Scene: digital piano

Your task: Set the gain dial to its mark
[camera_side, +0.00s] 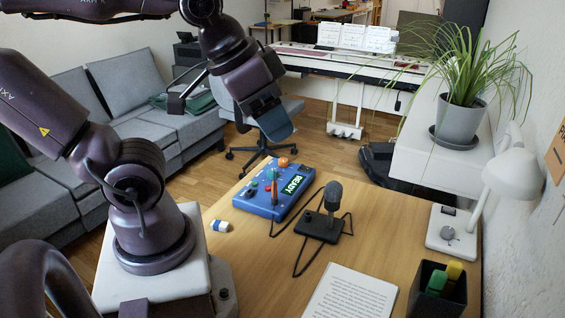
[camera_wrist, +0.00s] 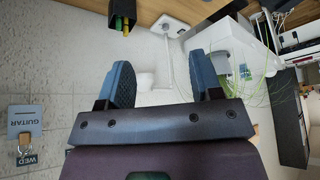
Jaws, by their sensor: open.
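A blue control box (camera_side: 268,207) lies on the wooden desk in the side view, with a lit READY display (camera_side: 291,185). On its top are an orange knob (camera_side: 283,162), a black knob (camera_side: 250,191), small coloured controls and an upright orange-and-dark piece. I cannot tell which control is the gain dial, nor read its mark. My gripper (camera_side: 277,122) is in the air above and behind the box, touching nothing. In the wrist view my gripper (camera_wrist: 163,82) has its two blue fingers spread apart with nothing between them. The box does not show there.
A microphone on a stand (camera_side: 322,222) with a cable stands right of the box. A blue-and-white eraser-like block (camera_side: 220,226) lies to its left. A printed sheet (camera_side: 350,295), a black pen cup (camera_side: 438,290) and a white lamp (camera_side: 452,232) are nearer the front and right.

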